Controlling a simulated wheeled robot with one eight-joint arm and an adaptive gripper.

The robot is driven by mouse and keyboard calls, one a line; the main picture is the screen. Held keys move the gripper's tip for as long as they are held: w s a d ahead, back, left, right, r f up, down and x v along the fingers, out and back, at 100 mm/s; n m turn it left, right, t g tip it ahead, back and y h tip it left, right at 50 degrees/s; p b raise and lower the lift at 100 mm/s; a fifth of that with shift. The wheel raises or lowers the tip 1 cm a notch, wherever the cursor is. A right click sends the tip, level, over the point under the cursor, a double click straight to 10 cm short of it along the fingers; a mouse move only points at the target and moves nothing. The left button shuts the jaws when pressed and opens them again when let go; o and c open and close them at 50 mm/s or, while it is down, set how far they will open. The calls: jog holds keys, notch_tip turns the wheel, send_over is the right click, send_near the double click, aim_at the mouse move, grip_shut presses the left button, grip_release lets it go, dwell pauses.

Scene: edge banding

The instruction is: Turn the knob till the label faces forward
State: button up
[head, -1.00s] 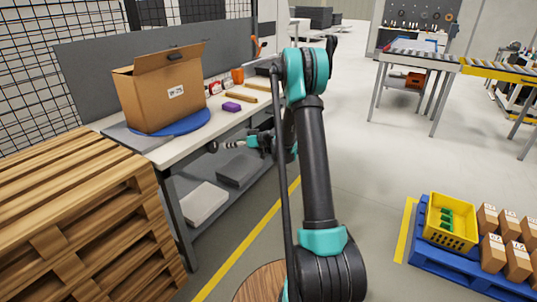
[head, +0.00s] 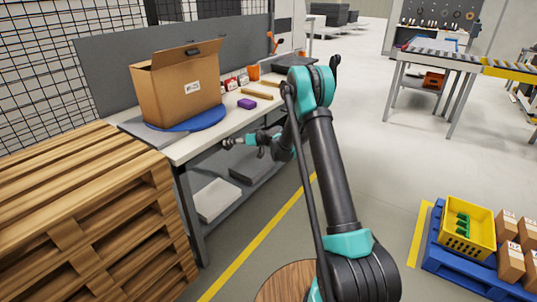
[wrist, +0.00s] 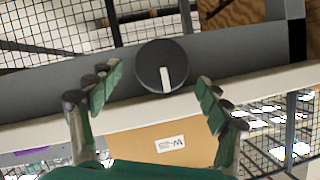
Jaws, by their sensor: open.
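A black round knob (wrist: 152,54) with a white pointer bar shows in the wrist view, between and a little beyond my open fingers. The pointer bar points down in that view, towards the box. In the head view the knob (head: 227,143) is a small dark disc at the workbench's front edge. My gripper (wrist: 155,95) is open and empty, facing the knob; contact cannot be seen. It also shows in the head view (head: 243,141). An open cardboard box (head: 160,97) stands on a blue round turntable (head: 205,120). Its white W-25 label (head: 192,88) is on its right side face, and the label (wrist: 170,143) also shows in the wrist view.
A purple block (head: 246,104), wooden strips (head: 257,94) and an orange cup (head: 253,72) lie or stand on the workbench (head: 190,151). A wooden pallet stack (head: 90,220) stands at the left. A yellow crate (head: 470,243) is at the lower right. The floor between is clear.

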jog(key=x, duration=0.3)
jog(key=shift+a, duration=0.2)
jog(key=n+t+h, duration=0.1)
jog(key=n, duration=0.2)
jog(key=shift+s+a, duration=0.1)
jog(key=shift+a, duration=0.1)
jog(key=s+v, duration=0.1)
jog(key=v, duration=1.7)
jog(key=s+d+r+m+h, duration=0.1)
jog(key=s+d+h, duration=0.1)
jog(key=s, duration=0.4)
jog(key=s+d+r+m+g+h, duration=0.1)
jog(key=s+d+m, duration=0.1)
jog(key=s, duration=0.5)
jog(key=shift+d+h, duration=0.4)
jog(key=shift+d, duration=0.1)
jog(key=s+d+f+m+h, duration=0.1)
jog(key=s+d+m+h, duration=0.1)
jog(key=s+d, duration=0.3)
jog(key=s+d+f+m+g+h, duration=0.1)
jog(key=s+d+f+m+h, duration=0.1)
jog(key=s, duration=1.1)
jog(key=s+d+f+m+g+h, duration=0.1)
jog(key=s+d+m+h, duration=0.2)
jog(key=s+d, duration=0.4)
jog(key=s, duration=0.3)
jog(key=shift+d, duration=0.35)
